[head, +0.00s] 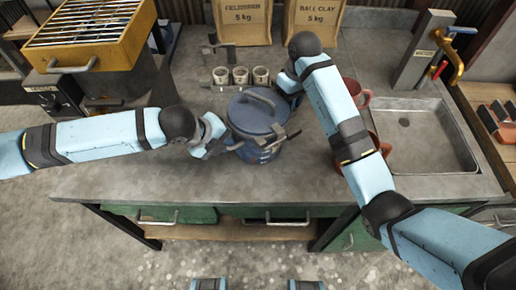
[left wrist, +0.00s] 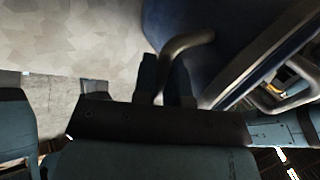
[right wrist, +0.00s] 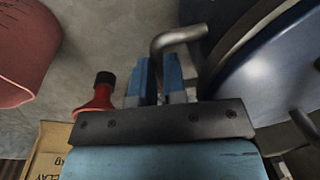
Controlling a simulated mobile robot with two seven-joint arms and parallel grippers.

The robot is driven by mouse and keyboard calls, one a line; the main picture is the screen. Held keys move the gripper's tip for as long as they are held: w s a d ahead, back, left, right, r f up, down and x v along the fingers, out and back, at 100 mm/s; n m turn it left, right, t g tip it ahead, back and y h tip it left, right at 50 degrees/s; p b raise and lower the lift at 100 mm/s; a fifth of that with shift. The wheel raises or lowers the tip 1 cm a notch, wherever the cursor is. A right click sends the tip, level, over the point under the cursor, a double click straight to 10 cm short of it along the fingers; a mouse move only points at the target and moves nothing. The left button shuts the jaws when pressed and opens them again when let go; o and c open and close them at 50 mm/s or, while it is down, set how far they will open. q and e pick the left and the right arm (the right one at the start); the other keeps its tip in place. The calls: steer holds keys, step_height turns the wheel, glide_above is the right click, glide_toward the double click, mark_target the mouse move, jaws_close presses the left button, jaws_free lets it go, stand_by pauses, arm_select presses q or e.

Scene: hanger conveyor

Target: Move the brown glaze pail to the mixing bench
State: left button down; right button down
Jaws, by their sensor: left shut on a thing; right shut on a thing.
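A dark blue lidded pail (head: 256,118) is at the middle of the grey bench, upright, with a hoop handle on its lid. I cannot tell whether its base touches the bench top. My left gripper (head: 222,146) is shut on the side handle at its left; that bent bar shows in the left wrist view (left wrist: 188,43). My right gripper (head: 290,86) is shut on the side handle at its far right; that bar shows in the right wrist view (right wrist: 178,38). No pail that is plainly brown is in view.
Reddish mugs (head: 360,93) stand right of the pail, partly behind my right arm. A sink (head: 420,128) is at the right. Three small cups (head: 240,76) and two clay sacks (head: 243,18) stand behind. A yellow-topped grill (head: 92,30) is at the left.

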arm_select(q)
steer(key=shift+f+b, duration=0.45)
steer(key=shift+f, duration=0.1)
arm_select(e)
steer(key=shift+f, duration=0.6)
arm_select(q)
steer(key=c, duration=1.2)
jaws_free()
arm_select(e)
steer(key=c, duration=1.2)
jaws_free()
steer(key=shift+s, duration=0.1)
arm_select(q)
steer(key=shift+s+a+r, duration=0.1)
